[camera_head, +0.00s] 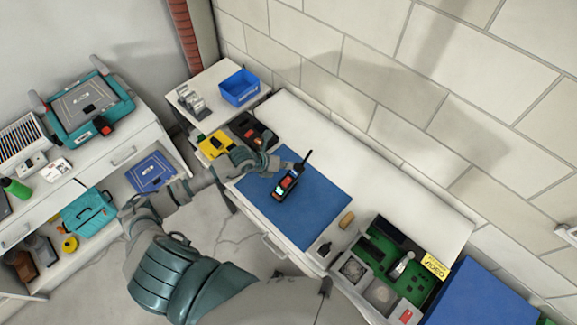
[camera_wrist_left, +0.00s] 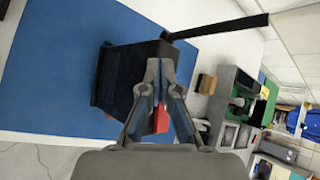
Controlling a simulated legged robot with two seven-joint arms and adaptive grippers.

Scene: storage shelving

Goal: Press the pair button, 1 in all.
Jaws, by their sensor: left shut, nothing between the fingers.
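A black handheld radio (camera_head: 289,183) with an antenna, red parts and a lit cyan patch is on the blue mat (camera_head: 318,212). In the left wrist view the dark radio body (camera_wrist_left: 118,80) is behind my fingers, its antenna reaching to the upper right. A red part (camera_wrist_left: 162,119) shows between the fingers. I cannot make out which part is the pair button. My left gripper (camera_head: 279,166) is shut and empty, close beside the radio's upper left end. Its fingers (camera_wrist_left: 161,72) overlap the radio in the wrist view; contact cannot be told. My right gripper is out of view.
A yellow item (camera_head: 214,144) and a dark tray lie left of the mat, with a blue bin (camera_head: 239,87) behind. A tan block (camera_head: 346,220) and a green-lined tray (camera_head: 383,246) are to the right. The bench strip behind the mat is clear up to the block wall.

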